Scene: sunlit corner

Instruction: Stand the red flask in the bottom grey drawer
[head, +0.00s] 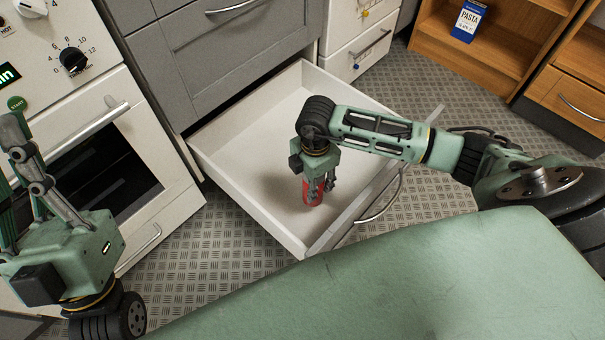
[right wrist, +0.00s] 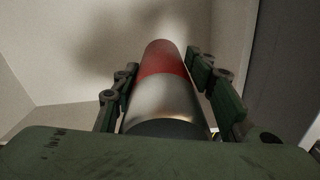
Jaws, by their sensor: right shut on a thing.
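The bottom grey drawer (head: 235,200) is pulled open, with white walls and floor, and looks empty apart from the flask. The red flask (head: 313,196) is inside it, below my right gripper (head: 322,186), which points down and is shut on it. In the right wrist view the flask (right wrist: 163,90) shows red at the far end and bare metal nearer, between the two fingers (right wrist: 170,95). It looks about upright; I cannot tell whether its base touches the drawer floor. My left gripper (head: 25,155) is at the left edge, away from the drawer; its fingertips are partly cut off.
A white oven (head: 150,185) stands left of the drawer. A closed grey drawer (head: 235,50) is above it. White drawers (head: 365,45) and a wooden shelf with a blue pasta box (head: 468,20) are at the back right. A green surface (head: 430,280) fills the front.

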